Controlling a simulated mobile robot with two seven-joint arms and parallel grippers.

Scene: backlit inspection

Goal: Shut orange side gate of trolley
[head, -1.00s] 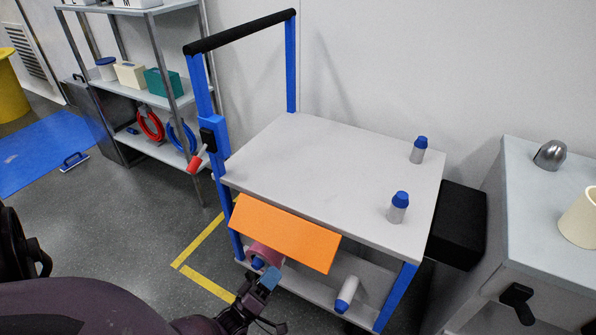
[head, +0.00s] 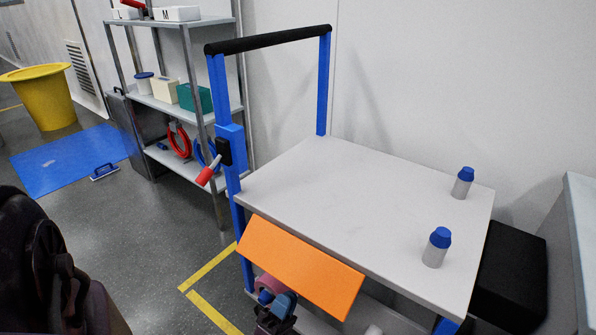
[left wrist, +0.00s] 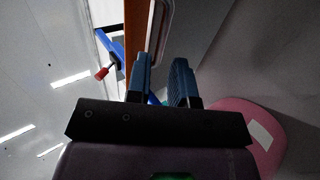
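The orange side gate (head: 302,266) is a flat panel along the near side of the trolley's grey top deck (head: 365,215). It slants outward and down from the deck's edge. My left gripper (head: 276,303) is below the gate's lower edge, left of its middle. In the left wrist view the two blue fingers (left wrist: 160,82) stand apart with nothing clearly held between them. The gate shows there edge-on as an orange-brown strip (left wrist: 135,38) close to the left finger; whether they touch I cannot tell. My right gripper is not in view.
A pink rounded object (left wrist: 255,130) lies close right of my left gripper. Two blue-capped bottles (head: 437,248) stand on the deck. A red-ended lever (head: 208,174) sticks out at the blue post. A black box (head: 510,275) stands right; shelving (head: 185,100) stands behind left.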

